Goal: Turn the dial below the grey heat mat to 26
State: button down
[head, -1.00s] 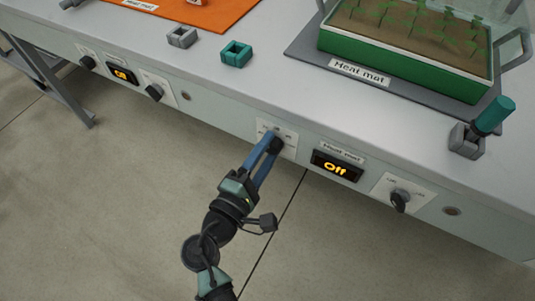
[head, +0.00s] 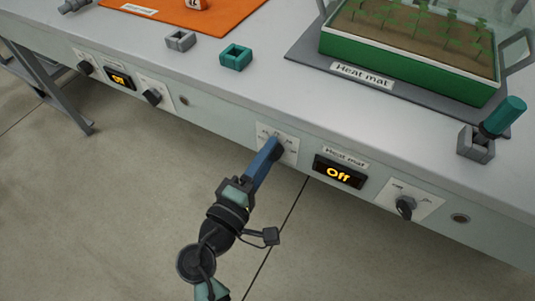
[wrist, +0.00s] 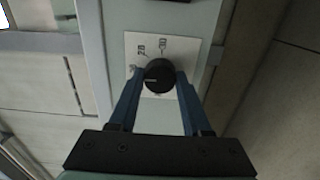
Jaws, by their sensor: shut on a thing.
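The grey heat mat (head: 305,50) lies on the bench at the upper right, under a green planter tray. Below it on the bench front are a display (head: 339,172) reading "Off" and, to its left, a white dial plate (head: 284,134). In the wrist view the round black dial (wrist: 159,75) sits on its plate (wrist: 134,42), with "28" and "30" legible above it; other marks are hidden or unclear. My gripper (head: 272,148) reaches the dial from below. In the wrist view its two blue fingers (wrist: 159,84) are shut on the dial's sides.
A second black knob (head: 405,206) on a white plate is right of the display. Another set of controls (head: 120,79) is at the left, below an orange mat (head: 215,20). Small grey and teal blocks stand on the bench. The floor in front is clear.

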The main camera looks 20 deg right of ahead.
jog(key=shift+c, duration=1.7)
grip_release()
jog(key=shift+a, duration=0.1)
jog(key=p+v, duration=0.2)
jog(key=v, duration=1.1)
